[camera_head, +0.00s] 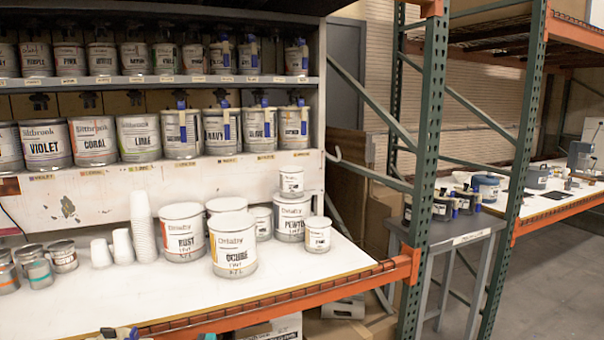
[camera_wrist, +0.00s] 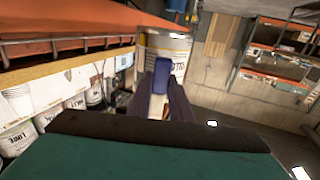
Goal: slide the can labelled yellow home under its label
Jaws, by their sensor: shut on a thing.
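In the wrist view, my gripper (camera_wrist: 160,88) is shut on the blue handle (camera_wrist: 160,76) of a white and grey can (camera_wrist: 168,48). Dark lettering runs sideways down the can's right side and is only partly readable. The fingers hide the can's lower middle.
The lower shelf row includes a violet can (camera_head: 44,146) and a coral can (camera_head: 93,142). On the white bench (camera_head: 180,290) stand an ochre can (camera_head: 234,245), a rust can (camera_head: 182,232) and stacked cups (camera_head: 143,228). A green rack post (camera_head: 430,130) rises at right.

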